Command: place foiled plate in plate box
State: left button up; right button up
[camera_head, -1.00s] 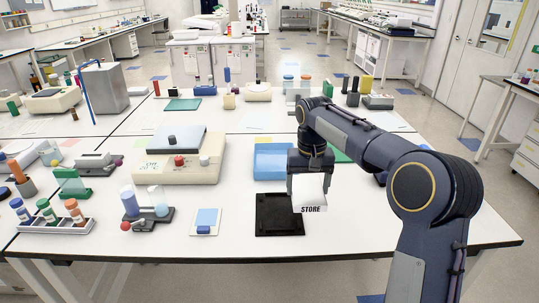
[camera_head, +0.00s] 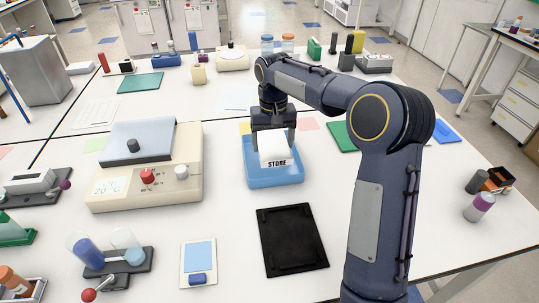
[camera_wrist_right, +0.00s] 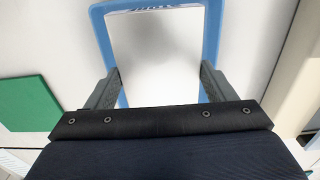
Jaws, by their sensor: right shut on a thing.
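The foiled plate (camera_head: 273,145) is a white block with a "STORE" label on its front. My right gripper (camera_head: 273,131) is shut on it from above, with one finger at each side. The plate box (camera_head: 276,179) is an open blue tray directly under and around the plate in the head view. In the right wrist view, the white plate (camera_wrist_right: 158,55) lies between the fingers (camera_wrist_right: 157,85), and the blue box rim (camera_wrist_right: 103,30) shows around it. I cannot tell whether the plate touches the box floor. My left gripper is not in view.
A black flat stand (camera_head: 292,240) lies empty in front of the box. A beige thermal cycler (camera_head: 145,180) stands left of the box. A green mat (camera_head: 342,137) lies to the right, partly behind my arm. A small blue-and-white pad (camera_head: 198,258) lies at the front.

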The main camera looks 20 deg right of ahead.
notch_tip(320, 180, down, 6)
jog(key=shift+f, duration=0.25)
jog(key=o, duration=1.1)
jog(key=shift+f, duration=0.15)
